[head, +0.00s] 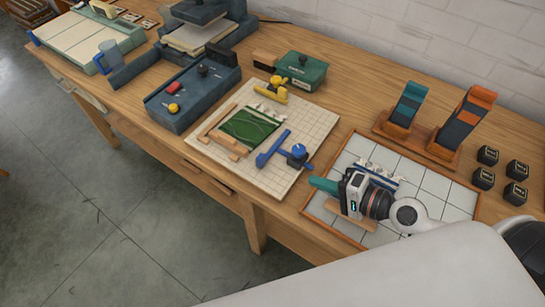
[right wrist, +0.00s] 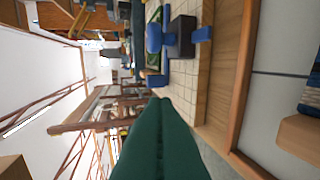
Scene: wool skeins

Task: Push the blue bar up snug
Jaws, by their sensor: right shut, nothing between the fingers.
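The blue bar (head: 272,147) lies slanted on a cream gridded board, right of a green panel (head: 248,127) and apart from it. A blue-topped knob on a dark block (head: 297,154) stands at the bar's right side. My right gripper (head: 317,184) is shut and empty, to the right of and in front of the knob, with a gap between its green fingertips and the bar. In the right wrist view the green fingers (right wrist: 160,143) fill the lower middle, with the blue knob (right wrist: 154,37) beyond them. My left gripper is not in view.
The cream gridded board (head: 307,128) holds wooden strips beside the panel and a yellow clamp (head: 270,91). A white tiled tray (head: 438,187) lies under my right arm. A green box (head: 302,71) stands behind the board; several black blocks (head: 485,178) stand far right.

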